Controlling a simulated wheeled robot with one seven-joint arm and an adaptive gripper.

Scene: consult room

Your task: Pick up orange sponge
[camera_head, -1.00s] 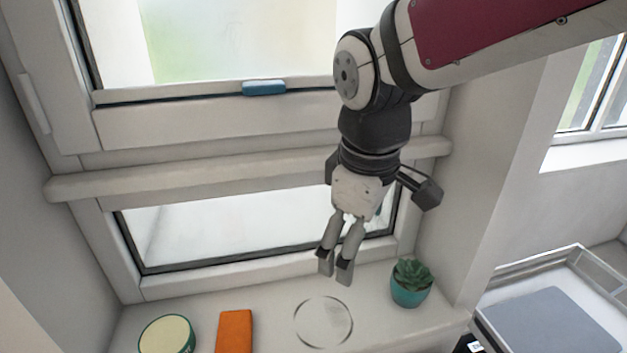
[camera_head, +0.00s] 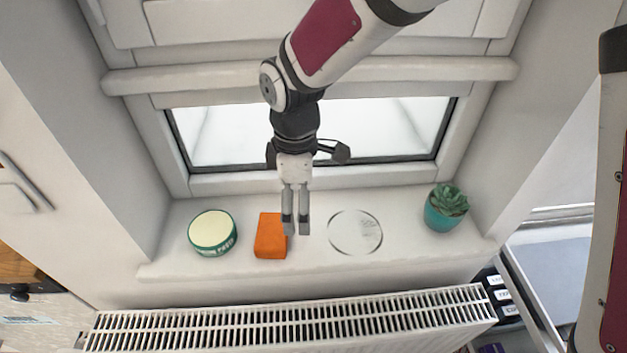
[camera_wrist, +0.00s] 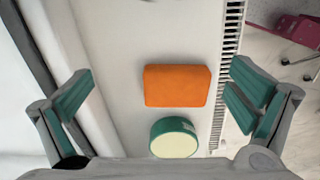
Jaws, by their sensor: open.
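The orange sponge (camera_head: 270,236) lies on the white window sill, between a round tub and a clear round disc. It also shows in the wrist view (camera_wrist: 177,86), near the middle and between the spread fingers. My gripper (camera_head: 296,228) is open and empty, pointing down. In the head view its fingertips overlap the right edge of the sponge. In the wrist view the open fingers (camera_wrist: 160,92) stand to either side of the sponge and do not touch it. The exact height above it is hard to tell.
A green tub with a cream lid (camera_head: 212,232) stands left of the sponge. A clear round disc (camera_head: 355,232) lies to the right. A succulent in a teal pot (camera_head: 446,208) stands far right. A white radiator (camera_head: 290,318) runs below the sill (camera_head: 310,268).

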